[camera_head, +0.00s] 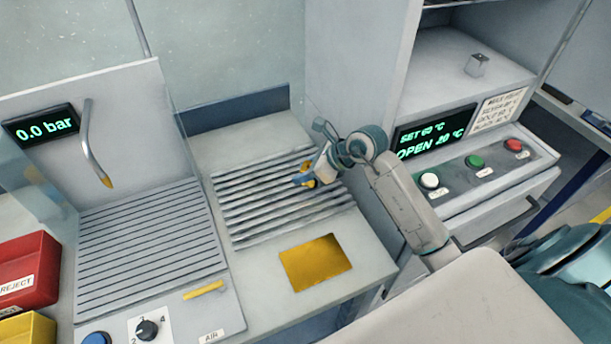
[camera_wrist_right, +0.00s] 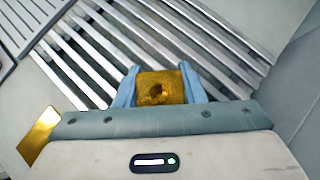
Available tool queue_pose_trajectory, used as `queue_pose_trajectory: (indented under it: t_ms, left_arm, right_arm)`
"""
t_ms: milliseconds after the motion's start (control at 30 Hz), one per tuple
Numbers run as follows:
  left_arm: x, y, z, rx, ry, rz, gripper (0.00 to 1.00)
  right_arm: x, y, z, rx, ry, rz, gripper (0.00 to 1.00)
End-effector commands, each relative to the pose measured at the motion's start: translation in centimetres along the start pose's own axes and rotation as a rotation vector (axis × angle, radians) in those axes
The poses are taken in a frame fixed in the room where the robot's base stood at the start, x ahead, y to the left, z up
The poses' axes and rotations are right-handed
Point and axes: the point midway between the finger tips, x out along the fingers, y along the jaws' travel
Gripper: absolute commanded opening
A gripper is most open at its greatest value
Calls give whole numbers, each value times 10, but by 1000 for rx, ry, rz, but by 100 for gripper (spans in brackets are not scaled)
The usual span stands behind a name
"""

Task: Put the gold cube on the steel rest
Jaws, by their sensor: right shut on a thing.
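My right gripper (camera_head: 306,180) is shut on the gold cube (camera_wrist_right: 161,88), which has a dark round hole in the face toward the wrist camera. In the head view the cube is mostly hidden by the gripper; a little gold (camera_head: 309,183) shows at the fingers. The steel rest, a rack of parallel slats (camera_head: 270,212), lies on the bench, and its slats (camera_wrist_right: 120,45) also show behind the cube in the wrist view. The gripper and cube are over the rest's right part. I cannot tell whether the cube touches the slats. My left gripper is not in view.
A flat gold plate (camera_head: 316,263) lies in front of the rest. A ribbed drain board (camera_head: 150,240) with a spout (camera_head: 92,150) stands left. Red (camera_head: 28,275) and yellow (camera_head: 25,330) bins are far left. A unit with buttons (camera_head: 480,165) and a small metal block (camera_head: 477,65) stand right.

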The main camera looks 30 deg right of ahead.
Motion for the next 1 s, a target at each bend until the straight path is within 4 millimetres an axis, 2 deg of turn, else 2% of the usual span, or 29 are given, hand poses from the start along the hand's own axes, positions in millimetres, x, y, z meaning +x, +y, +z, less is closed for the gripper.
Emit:
queue_pose_trajectory:
  t_ms: [33, 200, 600, 633, 700, 1000]
  left_arm:
    - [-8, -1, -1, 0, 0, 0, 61]
    - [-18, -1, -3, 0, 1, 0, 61]
    - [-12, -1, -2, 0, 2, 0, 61]
    - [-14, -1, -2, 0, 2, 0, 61]
    - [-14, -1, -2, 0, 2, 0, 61]
    - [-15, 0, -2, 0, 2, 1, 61]
  right_arm:
    - [2, 1, -3, 4, 2, 2, 0]
    - [18, 1, -18, 4, 1, 2, 0]
    - [24, 0, -25, 0, -1, 0, 0]
    - [23, 0, -24, 1, 1, 0, 42]
    - [23, 0, -24, 1, 1, 0, 56]
    - [22, 0, -23, 1, 1, 0, 58]
